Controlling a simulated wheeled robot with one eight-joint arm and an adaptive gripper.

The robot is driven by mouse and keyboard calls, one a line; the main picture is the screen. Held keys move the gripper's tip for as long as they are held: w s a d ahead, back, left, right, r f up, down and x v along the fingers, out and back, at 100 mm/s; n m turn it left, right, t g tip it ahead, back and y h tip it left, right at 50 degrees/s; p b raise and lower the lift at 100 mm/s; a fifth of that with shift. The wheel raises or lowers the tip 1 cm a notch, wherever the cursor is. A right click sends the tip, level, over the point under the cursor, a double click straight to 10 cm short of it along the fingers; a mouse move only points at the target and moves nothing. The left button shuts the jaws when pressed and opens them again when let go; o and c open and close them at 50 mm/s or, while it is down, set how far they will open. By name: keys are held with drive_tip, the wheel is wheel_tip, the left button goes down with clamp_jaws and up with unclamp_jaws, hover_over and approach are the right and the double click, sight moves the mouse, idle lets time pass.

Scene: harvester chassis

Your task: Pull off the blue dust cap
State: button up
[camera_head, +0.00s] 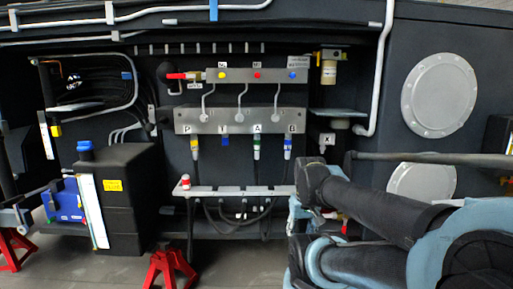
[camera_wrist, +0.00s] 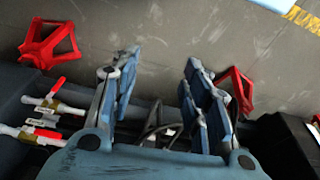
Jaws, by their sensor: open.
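A small blue cap (camera_head: 225,141) sits under the port labelled T on the grey valve block (camera_head: 240,120) in the head view. A blue-ended hose coupling (camera_head: 287,148) hangs under port B, to its right. I cannot tell for certain which blue part is the dust cap. My gripper (camera_wrist: 160,65) is open and empty in the wrist view, its fingers spread over the floor. In the head view my arm fills the lower right, well away from the T port, and the fingers cannot be made out. The ports do not show clearly in the wrist view.
Below the ports runs a grey rail (camera_head: 240,191) with looping hoses. A dark tank (camera_head: 130,195) with a blue lid (camera_head: 84,146) stands left. Red stands (camera_head: 169,268) are on the floor. Levers with red and white ends (camera_wrist: 43,103) show at left in the wrist view.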

drive_tip(key=n+t+y, duration=0.7)
drive_tip(key=n+y, duration=0.4)
drive_tip(key=y, duration=0.4)
approach(227, 140)
drive_tip(key=x, duration=1.1)
drive_tip(key=shift+w+d, duration=0.25)
drive_tip(key=shift+w, duration=0.2)
clamp_jaws()
